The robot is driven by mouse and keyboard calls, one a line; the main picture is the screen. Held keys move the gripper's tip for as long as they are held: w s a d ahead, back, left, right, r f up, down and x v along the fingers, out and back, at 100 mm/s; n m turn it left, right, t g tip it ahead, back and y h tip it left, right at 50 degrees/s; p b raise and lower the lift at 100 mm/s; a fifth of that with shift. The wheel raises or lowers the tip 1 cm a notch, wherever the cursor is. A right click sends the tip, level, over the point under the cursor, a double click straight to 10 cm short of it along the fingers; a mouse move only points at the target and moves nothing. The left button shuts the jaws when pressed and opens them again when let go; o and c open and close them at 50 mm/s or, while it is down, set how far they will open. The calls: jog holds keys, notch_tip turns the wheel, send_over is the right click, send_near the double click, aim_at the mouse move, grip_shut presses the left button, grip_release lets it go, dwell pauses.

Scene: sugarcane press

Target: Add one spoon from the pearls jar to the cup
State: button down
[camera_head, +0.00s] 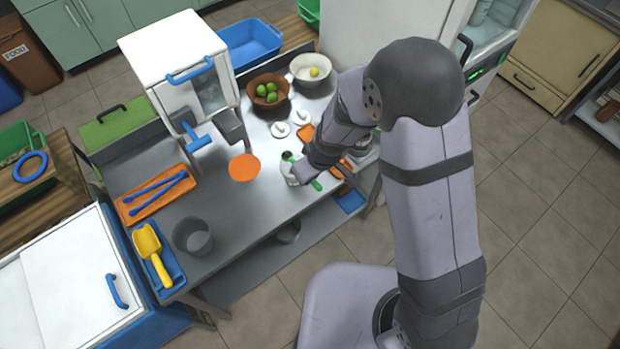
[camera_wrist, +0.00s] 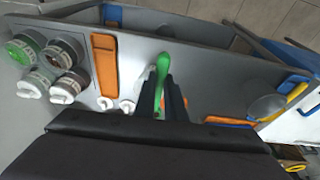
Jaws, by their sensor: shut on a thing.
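My gripper (camera_head: 300,172) is low over the counter, right of the round orange mat. It also shows in the wrist view (camera_wrist: 164,100), its fingers shut on a green spoon (camera_wrist: 163,65). Green parts of the spoon (camera_head: 316,185) stick out beside the gripper in the head view. Several jars (camera_wrist: 62,52) stand at the left of the wrist view, one with green contents; I cannot tell which holds pearls. In the head view my arm mostly hides them. A clear grey cup-like container (camera_head: 193,237) stands at the counter's front left; I cannot tell whether it is the cup.
The round orange mat (camera_head: 244,167) lies bare on the counter. A white press (camera_head: 184,72) stands behind it. An orange tray (camera_head: 157,194) with blue tongs and a yellow scoop (camera_head: 151,252) are at left. Bowls of limes (camera_head: 268,92) and lemon (camera_head: 313,70) are at back.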

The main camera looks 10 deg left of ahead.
jog(key=shift+w, duration=0.15)
jog(key=b, duration=0.4)
jog(key=shift+w+f+m+g+y, duration=0.1)
jog(key=shift+f+m+g+y, duration=0.2)
jog(key=shift+f+y, duration=0.1)
jog(key=b, duration=0.2)
jog(key=g+y+b, duration=0.1)
jog(key=shift+w+d+f+m+b, duration=0.1)
jog(key=shift+d+f+m+b, duration=0.15)
jog(key=shift+m+b, duration=0.1)
jog(key=m+g+y+b, duration=0.1)
jog(key=g+y+b, duration=0.1)
jog(key=f+g+y+b, duration=0.1)
jog(key=g+y+b, duration=0.1)
jog(key=y, duration=0.1)
jog(key=w+f+m+g+y+b, duration=0.1)
jog(key=g+y+b, duration=0.1)
jog(key=y, duration=0.1)
jog(key=shift+d+m, duration=0.35)
jog(key=shift+r, duration=0.15)
dwell(0.3)
